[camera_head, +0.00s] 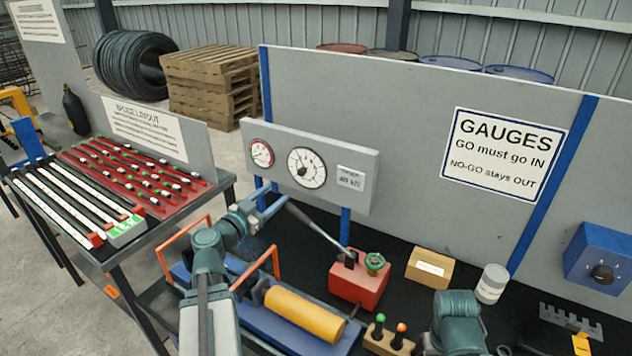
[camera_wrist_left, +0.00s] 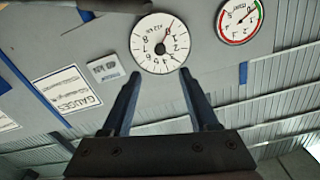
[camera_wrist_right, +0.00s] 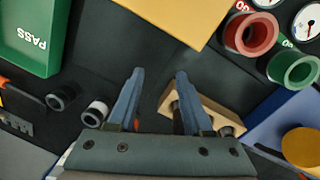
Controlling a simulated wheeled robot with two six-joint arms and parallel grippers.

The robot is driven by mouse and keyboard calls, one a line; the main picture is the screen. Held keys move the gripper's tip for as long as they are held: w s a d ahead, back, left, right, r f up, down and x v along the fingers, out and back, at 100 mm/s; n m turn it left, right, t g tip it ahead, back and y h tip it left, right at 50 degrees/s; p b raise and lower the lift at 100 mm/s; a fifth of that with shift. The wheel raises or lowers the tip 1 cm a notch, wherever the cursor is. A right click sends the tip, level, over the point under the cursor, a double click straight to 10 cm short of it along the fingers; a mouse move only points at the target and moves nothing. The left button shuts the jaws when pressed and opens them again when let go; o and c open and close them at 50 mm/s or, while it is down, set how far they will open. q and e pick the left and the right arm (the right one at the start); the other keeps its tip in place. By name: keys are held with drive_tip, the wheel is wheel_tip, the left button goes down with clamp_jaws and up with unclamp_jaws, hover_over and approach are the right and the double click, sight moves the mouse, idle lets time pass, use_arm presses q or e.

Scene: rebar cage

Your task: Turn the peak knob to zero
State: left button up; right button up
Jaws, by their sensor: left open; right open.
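The large white dial (camera_head: 307,168) sits on a grey panel beside a smaller red-and-green-rimmed gauge (camera_head: 261,153). In the left wrist view the large dial (camera_wrist_left: 160,43) shows upside down, with a red needle, a dark needle and a small hub at its centre.
A red pump block (camera_head: 358,280) with a long grey lever stands below the gauges; the lever rises close to my left gripper. A yellow cylinder (camera_head: 304,313), a cardboard box (camera_head: 430,268) and a blue box with a black knob (camera_head: 601,274) are on or above the bench.

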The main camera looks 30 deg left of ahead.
sight(300, 173)
use_arm(q)
drive_tip(key=w, duration=0.9)
drive_tip(key=w+d, duration=0.1)
drive_tip(key=w, duration=0.3)
drive_tip(key=shift+w, duration=0.4)
drive_tip(key=shift+c, duration=0.2)
clamp_jaws()
